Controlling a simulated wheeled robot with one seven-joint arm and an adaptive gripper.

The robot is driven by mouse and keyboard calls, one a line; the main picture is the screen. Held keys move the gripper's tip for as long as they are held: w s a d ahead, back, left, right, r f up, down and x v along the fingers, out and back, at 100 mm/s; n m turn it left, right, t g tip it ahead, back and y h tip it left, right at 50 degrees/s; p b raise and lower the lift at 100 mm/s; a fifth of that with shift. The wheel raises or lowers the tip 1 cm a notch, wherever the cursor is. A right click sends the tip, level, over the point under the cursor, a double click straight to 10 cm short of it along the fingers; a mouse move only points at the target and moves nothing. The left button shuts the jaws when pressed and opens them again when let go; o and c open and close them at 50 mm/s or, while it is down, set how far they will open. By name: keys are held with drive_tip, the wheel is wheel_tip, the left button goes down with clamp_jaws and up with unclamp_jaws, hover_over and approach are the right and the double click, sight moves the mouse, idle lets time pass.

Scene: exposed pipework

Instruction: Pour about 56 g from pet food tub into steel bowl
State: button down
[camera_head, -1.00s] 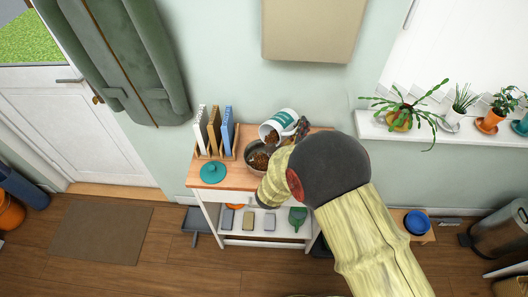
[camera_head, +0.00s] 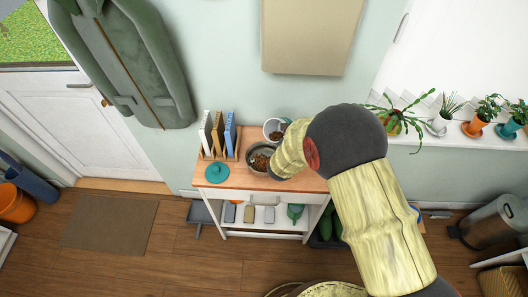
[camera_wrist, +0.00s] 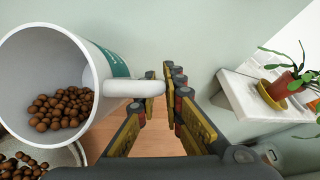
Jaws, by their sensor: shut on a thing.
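The pet food tub (camera_wrist: 92,55) is white with a teal label and a side handle (camera_wrist: 137,88). My gripper (camera_wrist: 160,92) is shut on this handle. In the wrist view the tub leans, its mouth facing the camera, with brown kibble (camera_wrist: 62,108) lying inside. In the head view the tub (camera_head: 270,130) is just behind the steel bowl, partly hidden by my arm, which also hides the gripper. The steel bowl (camera_head: 251,163) stands on the wooden-topped cart and holds brown kibble (camera_head: 261,161). Its rim and some kibble (camera_wrist: 20,165) show below the tub in the wrist view.
The wooden cart top (camera_head: 236,181) also bears a teal lid (camera_head: 217,170) and a rack of upright books or boxes (camera_head: 218,134) left of the bowl. A windowsill (camera_head: 408,137) with potted plants is at the right. The wall is close behind the cart.

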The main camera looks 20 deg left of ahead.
drive_tip(key=shift+w+r+p, duration=0.1)
drive_tip(key=shift+r+p, duration=0.25)
drive_tip(key=shift+p, duration=0.05)
drive_tip(key=shift+w+d+f+g+y+p, duration=0.1)
drive_tip(key=shift+w+f+g+y+p, duration=0.15)
drive_tip(key=shift+f+g, duration=0.35)
drive_tip(key=shift+w+d+f+g+y+p, duration=0.1)
drive_tip(key=shift+f+g+p, duration=0.25)
drive_tip(key=shift+f+g, duration=0.2)
drive_tip(key=w+g+p, duration=0.1)
drive_tip(key=p, duration=0.2)
drive_tip(key=f+g+y+p, duration=0.1)
drive_tip(key=g+p, duration=0.1)
drive_tip(key=p, duration=0.2)
drive_tip(key=w+d+f+g+p, duration=0.1)
drive_tip(key=g+p, duration=0.1)
drive_tip(key=p, duration=0.2)
drive_tip(key=shift+w+f+m+y, duration=0.2)
drive_tip(key=shift+w+m+y, duration=0.05)
drive_tip(key=shift+w+m, duration=0.1)
drive_tip(key=shift+f+g+p, duration=0.2)
drive_tip(key=shift+g+p, duration=0.15)
drive_tip(key=shift+p, duration=0.85)
drive_tip(key=p, duration=0.3)
drive_tip(key=g+p, duration=0.1)
drive_tip(key=p, duration=0.3)
drive_tip(key=shift+w+d+f+y, duration=0.1)
drive_tip(key=shift+w+f+y, duration=0.05)
drive_tip(key=shift+f+y, duration=0.2)
